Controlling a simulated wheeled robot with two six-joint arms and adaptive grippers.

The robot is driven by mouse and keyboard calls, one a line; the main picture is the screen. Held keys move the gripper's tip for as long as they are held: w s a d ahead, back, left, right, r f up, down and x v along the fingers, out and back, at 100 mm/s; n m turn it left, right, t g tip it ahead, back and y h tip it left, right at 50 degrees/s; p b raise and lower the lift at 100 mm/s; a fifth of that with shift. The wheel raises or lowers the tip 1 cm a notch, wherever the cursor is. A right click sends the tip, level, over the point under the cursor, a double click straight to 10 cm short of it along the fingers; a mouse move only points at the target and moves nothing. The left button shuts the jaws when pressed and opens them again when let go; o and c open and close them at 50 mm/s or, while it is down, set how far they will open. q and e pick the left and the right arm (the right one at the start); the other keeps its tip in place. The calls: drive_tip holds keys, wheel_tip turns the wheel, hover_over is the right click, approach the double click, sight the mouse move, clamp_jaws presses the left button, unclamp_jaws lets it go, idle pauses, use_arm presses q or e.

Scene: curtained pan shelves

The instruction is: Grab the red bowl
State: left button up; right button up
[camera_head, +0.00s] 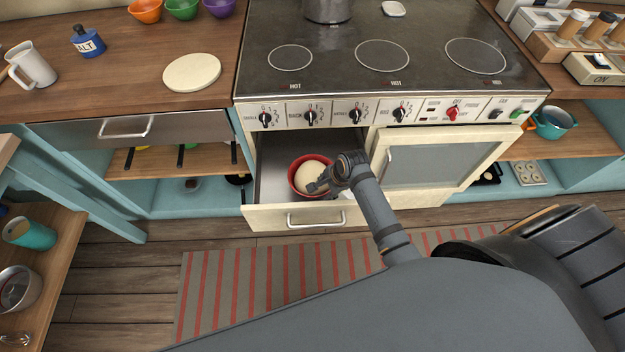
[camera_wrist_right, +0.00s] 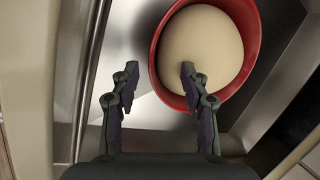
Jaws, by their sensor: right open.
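The red bowl (camera_head: 294,181) sits inside an open drawer (camera_head: 268,208) below the stove, with a pale round ball of dough-like stuff (camera_head: 309,174) in it. In the right wrist view the bowl (camera_wrist_right: 154,75) lies ahead, with the pale ball (camera_wrist_right: 205,45) filling most of it. My right gripper (camera_head: 322,184) is at the bowl's near right side. In the right wrist view my right gripper (camera_wrist_right: 158,75) is open, with the bowl's left rim between its fingers. The right finger overlaps the ball in the picture; I cannot tell whether it touches. My left gripper is out of view.
A cream oven door (camera_head: 440,160) is right of the drawer. The stove (camera_head: 380,45) is above. A striped rug (camera_head: 230,285) lies on the floor in front.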

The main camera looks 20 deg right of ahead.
sight(321, 193)
drive_tip(key=shift+b+x, duration=0.4)
drive_tip(key=shift+x, duration=2.65)
drive_tip(key=shift+s, duration=0.1)
clamp_jaws()
drive_tip(key=shift+r, duration=0.1)
